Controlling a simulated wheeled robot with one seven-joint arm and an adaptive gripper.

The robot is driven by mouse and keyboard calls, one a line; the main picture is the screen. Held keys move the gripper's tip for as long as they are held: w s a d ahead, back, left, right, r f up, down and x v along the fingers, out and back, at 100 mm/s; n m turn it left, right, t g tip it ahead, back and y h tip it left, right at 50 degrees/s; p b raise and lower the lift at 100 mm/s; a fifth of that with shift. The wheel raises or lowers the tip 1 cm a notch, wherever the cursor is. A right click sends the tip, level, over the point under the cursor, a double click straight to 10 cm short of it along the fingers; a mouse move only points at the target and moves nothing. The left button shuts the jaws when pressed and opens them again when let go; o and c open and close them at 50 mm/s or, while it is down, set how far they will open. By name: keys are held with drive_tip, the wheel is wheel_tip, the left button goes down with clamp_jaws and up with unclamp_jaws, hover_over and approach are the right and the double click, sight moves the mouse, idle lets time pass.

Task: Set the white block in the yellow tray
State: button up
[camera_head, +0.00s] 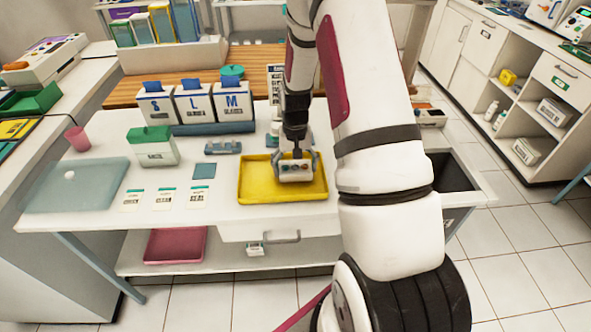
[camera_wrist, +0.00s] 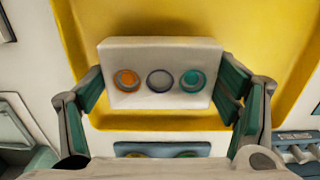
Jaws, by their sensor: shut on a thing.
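The white block (camera_head: 296,172) has a face with an orange, a grey and a teal round mark, clear in the wrist view (camera_wrist: 160,82). My gripper (camera_head: 297,160) is shut on the block, with one finger at each end of it. The yellow tray (camera_head: 258,194) lies on the white table, and the block is over its right part. The tray also fills the background of the wrist view (camera_wrist: 85,40). I cannot tell whether the block touches the tray floor or hangs just above it.
A blue-grey tray (camera_head: 100,190) lies at the table's left, with a green-lidded box (camera_head: 153,147) beside it. White boxes marked S, L and M (camera_head: 194,104) stand behind. A dark opening (camera_head: 452,172) is at the right. Cards (camera_head: 165,198) lie left of the yellow tray.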

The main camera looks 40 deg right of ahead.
drive_tip(key=shift+f, duration=0.75)
drive_tip(key=shift+f, duration=0.1)
drive_tip(key=o, duration=1.4)
